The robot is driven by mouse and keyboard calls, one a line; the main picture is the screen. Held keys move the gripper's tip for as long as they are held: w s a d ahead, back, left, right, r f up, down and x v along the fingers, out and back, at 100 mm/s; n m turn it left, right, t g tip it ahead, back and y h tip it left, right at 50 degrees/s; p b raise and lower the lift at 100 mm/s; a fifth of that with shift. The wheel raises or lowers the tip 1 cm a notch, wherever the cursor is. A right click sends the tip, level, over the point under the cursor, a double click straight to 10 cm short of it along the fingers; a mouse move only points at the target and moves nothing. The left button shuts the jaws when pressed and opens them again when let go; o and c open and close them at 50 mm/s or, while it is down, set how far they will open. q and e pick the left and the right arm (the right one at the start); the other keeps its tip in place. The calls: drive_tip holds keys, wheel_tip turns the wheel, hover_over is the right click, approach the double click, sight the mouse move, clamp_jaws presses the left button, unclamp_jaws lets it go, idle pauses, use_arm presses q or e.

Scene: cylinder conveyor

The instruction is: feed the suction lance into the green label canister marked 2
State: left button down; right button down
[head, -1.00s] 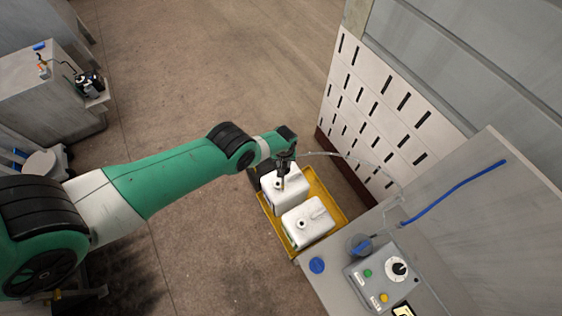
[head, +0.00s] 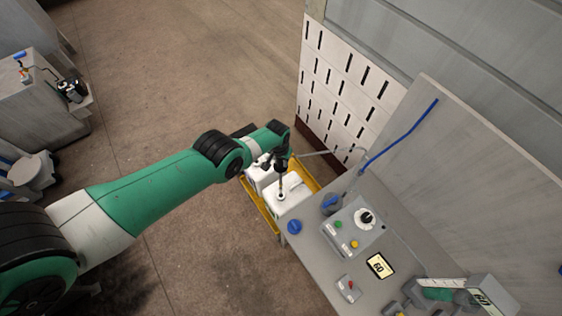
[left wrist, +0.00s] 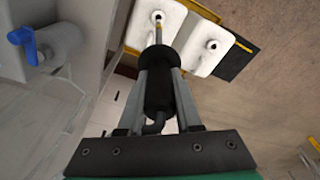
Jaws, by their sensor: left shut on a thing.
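My left gripper (head: 282,160) is shut on the suction lance (left wrist: 158,90), which has a black body and a thin grey tube. The lance points down at the neck of the front white canister (head: 290,200), the one nearer the bench. In the left wrist view its tip overlaps that canister's round opening (left wrist: 157,16); I cannot tell whether it is inside or just above. The rear white canister (head: 258,178) stands beside it, partly hidden by my arm; its open neck (left wrist: 211,45) shows in the wrist view. No label or number is readable. My right gripper is not in view.
Both canisters stand in a yellow tray (head: 258,208). A grey bench with a control box (head: 352,228), a blue cap (head: 294,227) and a blue valve (head: 332,204) is close on the right. A slotted white panel (head: 345,85) stands behind.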

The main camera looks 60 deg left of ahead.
use_arm(q)
drive_tip(key=b, duration=0.5)
hover_over(281, 189)
drive_tip(key=shift+w+a+f, duration=0.15)
drive_tip(key=shift+a+f, duration=0.05)
drive_tip(key=shift+f, duration=0.95)
drive_tip(key=shift+w+a+f, duration=0.1)
drive_tip(key=shift+a+f, duration=0.05)
drive_tip(key=shift+f, duration=1)
drive_tip(key=shift+f, duration=0.1)
drive_tip(key=shift+f+b, duration=2.75)
drive_tip(key=shift+f, duration=0.2)
drive_tip(key=shift+f, duration=0.1)
drive_tip(key=shift+f+b, duration=2.9)
drive_tip(key=shift+b, duration=0.1)
drive_tip(key=shift+f+b, duration=2.95)
drive_tip(key=shift+b, duration=0.05)
drive_tip(key=shift+f+b, duration=3)
drive_tip(key=shift+f, duration=0.05)
